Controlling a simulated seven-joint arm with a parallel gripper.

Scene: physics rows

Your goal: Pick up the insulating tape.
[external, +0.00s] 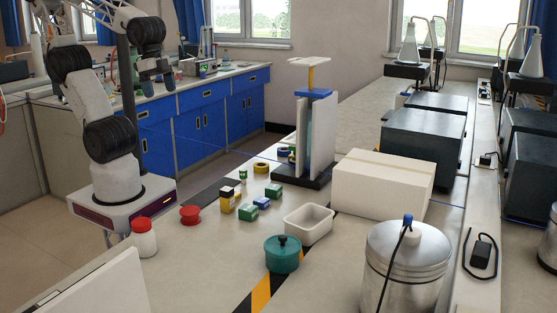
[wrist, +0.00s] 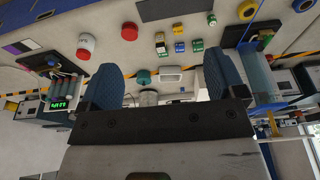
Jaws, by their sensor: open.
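I cannot tell which is the insulating tape. A red spool-like item (external: 189,214) lies nearer the bench's left edge. My gripper (external: 157,74) is raised, well apart from the rolls. In the wrist view, my gripper (wrist: 164,75) is open and empty between its blue-grey fingers.
Small yellow and green boxes (external: 248,212) stand between the rolls and a white tray (external: 308,224). A teal pot (external: 283,254), a white jar (external: 144,238), a steel canister (external: 405,262) and a large pale box (external: 383,182) surround them. The tall stand (external: 315,120) rises beside the rolls.

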